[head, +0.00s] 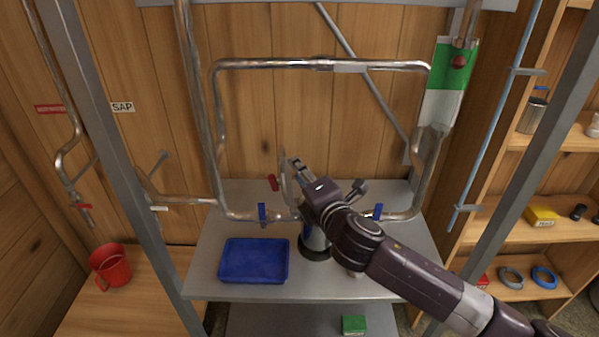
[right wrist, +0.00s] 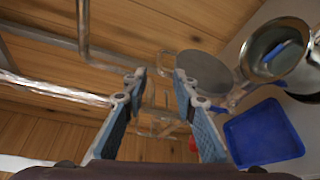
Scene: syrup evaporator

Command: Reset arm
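My right arm comes in from the lower right in the head view. Its gripper (head: 297,168) is over the grey metal table, in front of the pipe loop. In the right wrist view the two fingers of the gripper (right wrist: 159,76) stand apart, with nothing clearly held between them. A round grey disc (right wrist: 208,72) shows just behind the right fingertip; whether they touch cannot be told. A metal pot (right wrist: 272,45) with something blue inside is to the right of it. My left gripper is in neither view.
A blue tray (head: 254,261) lies on the metal table (head: 212,238), left of a dark-based cylinder (head: 316,247) partly hidden by my arm. Pipes with blue valve handles (head: 262,213) run behind. A red jug (head: 110,267) stands on the wooden bench at left. Shelves (head: 520,214) are at right.

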